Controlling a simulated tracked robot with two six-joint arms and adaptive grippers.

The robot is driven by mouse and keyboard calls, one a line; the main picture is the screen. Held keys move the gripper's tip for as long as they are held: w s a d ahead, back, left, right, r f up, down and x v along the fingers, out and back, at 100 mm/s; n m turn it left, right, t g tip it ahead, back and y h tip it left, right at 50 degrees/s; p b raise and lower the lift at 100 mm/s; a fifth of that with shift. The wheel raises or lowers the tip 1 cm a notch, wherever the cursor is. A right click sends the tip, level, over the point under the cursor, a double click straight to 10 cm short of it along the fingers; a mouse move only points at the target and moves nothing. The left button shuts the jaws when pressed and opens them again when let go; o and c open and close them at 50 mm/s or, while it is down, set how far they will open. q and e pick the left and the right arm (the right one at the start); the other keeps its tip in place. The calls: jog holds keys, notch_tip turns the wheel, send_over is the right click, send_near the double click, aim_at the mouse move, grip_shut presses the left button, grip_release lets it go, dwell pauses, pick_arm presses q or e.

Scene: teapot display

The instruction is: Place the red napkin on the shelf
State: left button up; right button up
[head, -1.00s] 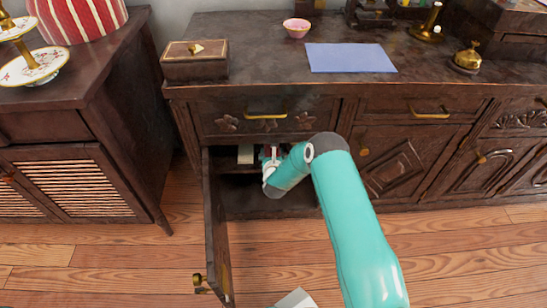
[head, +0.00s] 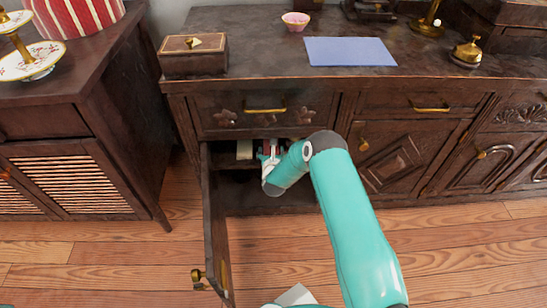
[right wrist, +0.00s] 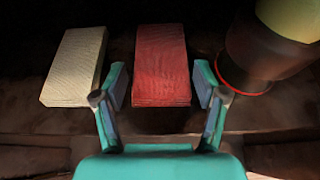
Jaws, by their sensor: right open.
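The red napkin (right wrist: 162,62) lies as a folded block on the dark shelf (right wrist: 145,120) inside the open cabinet. My right gripper (right wrist: 161,80) is open, with one finger on each side of the napkin's near part. Small gaps show between the fingers and the napkin in the right wrist view. In the head view my right gripper (head: 269,155) reaches into the cabinet, and only a little red of the napkin shows by it. My left gripper is not in view.
A cream folded block (right wrist: 75,66) lies left of the napkin. A dark round vessel with a red rim (right wrist: 240,85) stands close on the right. The open cabinet door (head: 214,235) stands left of my arm. A blue sheet (head: 350,51) lies on the cabinet top.

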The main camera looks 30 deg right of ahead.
jog(key=p+v, duration=0.4)
jog(key=v, duration=0.6)
jog(key=s+a+f+n+g+y, duration=0.2)
jog(key=s+a+n+y, duration=0.3)
jog(key=a+n, duration=0.4)
jog(key=s+a+f+n+g+y, duration=0.2)
jog(key=s+a+n, duration=0.4)
jog(key=n, duration=0.6)
jog(key=s+a+n+g+y, duration=0.2)
jog(key=s+a+n+g, duration=0.1)
jog(key=s+n, duration=0.5)
jog(key=s+a+r+n+g+y, duration=0.1)
jog(key=s+a+n+g+y, duration=0.1)
jog(key=s+a+n, duration=0.3)
jog(key=s+n+g, duration=0.1)
jog(key=s+n, duration=0.3)
jog(key=n, duration=0.2)
jog(key=shift+s+a+r+g, duration=0.25)
jog(key=shift+s+a+g, duration=0.05)
jog(key=shift+g, duration=0.1)
